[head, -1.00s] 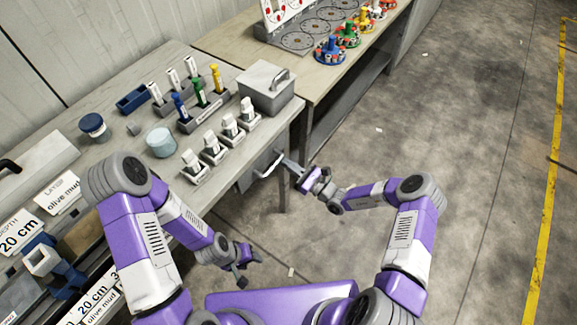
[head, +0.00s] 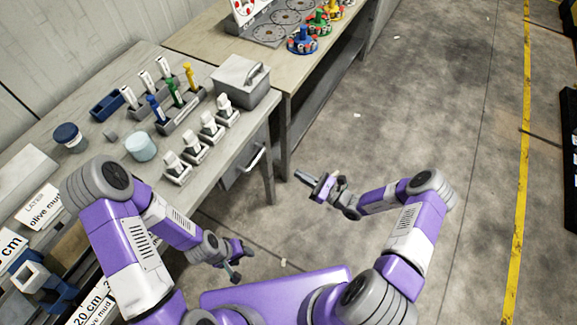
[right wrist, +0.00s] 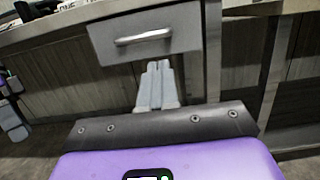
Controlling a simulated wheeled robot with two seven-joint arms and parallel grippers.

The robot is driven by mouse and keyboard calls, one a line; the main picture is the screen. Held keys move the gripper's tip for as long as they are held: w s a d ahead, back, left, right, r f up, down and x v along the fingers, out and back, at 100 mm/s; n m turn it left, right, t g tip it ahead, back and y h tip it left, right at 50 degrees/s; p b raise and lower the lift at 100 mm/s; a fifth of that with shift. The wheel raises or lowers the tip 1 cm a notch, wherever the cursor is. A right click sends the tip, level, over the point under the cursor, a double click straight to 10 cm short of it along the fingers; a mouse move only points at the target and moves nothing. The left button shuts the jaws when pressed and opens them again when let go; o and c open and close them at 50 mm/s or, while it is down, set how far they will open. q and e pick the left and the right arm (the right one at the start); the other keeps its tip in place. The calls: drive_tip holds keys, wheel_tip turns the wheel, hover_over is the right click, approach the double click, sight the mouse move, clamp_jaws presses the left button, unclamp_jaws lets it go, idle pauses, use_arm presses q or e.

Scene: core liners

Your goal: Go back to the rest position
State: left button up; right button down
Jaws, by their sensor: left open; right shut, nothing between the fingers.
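My left gripper (head: 241,262) is open and empty. It hangs low in front of the bench in the head view. My right gripper (head: 302,178) is shut and empty, over the floor to the right of the grey drawer (head: 243,165). It is apart from the drawer's metal handle (head: 257,158). In the right wrist view the shut fingers (right wrist: 157,68) point toward the drawer front (right wrist: 185,33) and its handle (right wrist: 145,37), with nothing between them. Whether the drawer is fully closed is hard to tell.
The workbench (head: 85,138) carries a grey lidded box (head: 240,82), white holders (head: 194,148), coloured tubes in a rack (head: 178,122) and a pale blue jar (head: 140,146). A second table (head: 205,40) stands behind.

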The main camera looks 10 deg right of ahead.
drive_tip(key=shift+v, duration=0.85)
drive_tip(key=s+a+f+n+g+h, duration=0.1)
drive_tip(key=s+a+f+n+g, duration=0.1)
drive_tip(key=s+a+n+g, duration=0.4)
drive_tip(key=s+a+f+n+g, duration=0.3)
drive_tip(key=s+a+n+g, duration=0.15)
drive_tip(key=s+g, duration=0.3)
drive_tip(key=s+d+f+n+h, duration=0.1)
drive_tip(key=s+d+n+h, duration=0.3)
drive_tip(key=n+h, duration=0.6)
drive_tip(key=shift+s+d+f+n+t, duration=0.15)
drive_tip(key=shift+s+f+n+t, duration=0.25)
drive_tip(key=shift+s+n, duration=0.95)
drive_tip(key=shift+w+r, duration=0.1)
